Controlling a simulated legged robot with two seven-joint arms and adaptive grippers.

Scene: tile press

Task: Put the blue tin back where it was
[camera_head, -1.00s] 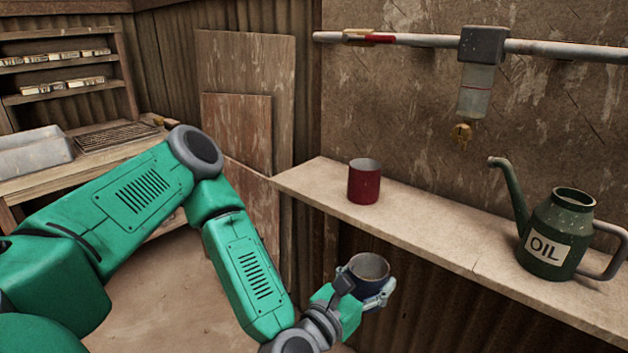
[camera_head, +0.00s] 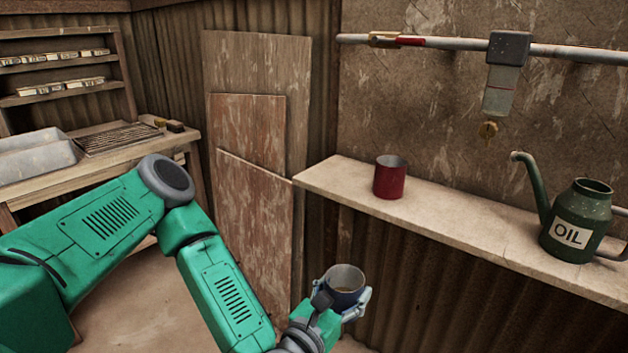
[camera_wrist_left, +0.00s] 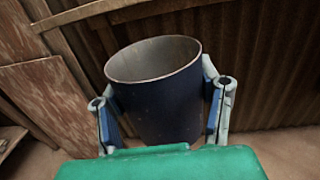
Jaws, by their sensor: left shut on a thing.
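The blue tin (camera_head: 345,284) is dark blue with an open top. My left gripper (camera_head: 342,301) is shut on it and holds it in the air, in front of and below the shelf (camera_head: 440,208). In the left wrist view the tin (camera_wrist_left: 160,100) stands between the two fingers of my left gripper (camera_wrist_left: 163,110), tilted a little in the picture. In the head view something brownish shows inside its mouth; in the wrist view the inside looks grey. My right gripper is not in view.
A red tin (camera_head: 389,178) stands on the shelf, left of a green oil can (camera_head: 577,222). A pipe with a hanging dispenser (camera_head: 500,90) runs above. Wooden boards (camera_head: 255,200) lean left of the shelf. A bench with a grey tray (camera_head: 35,157) stands far left.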

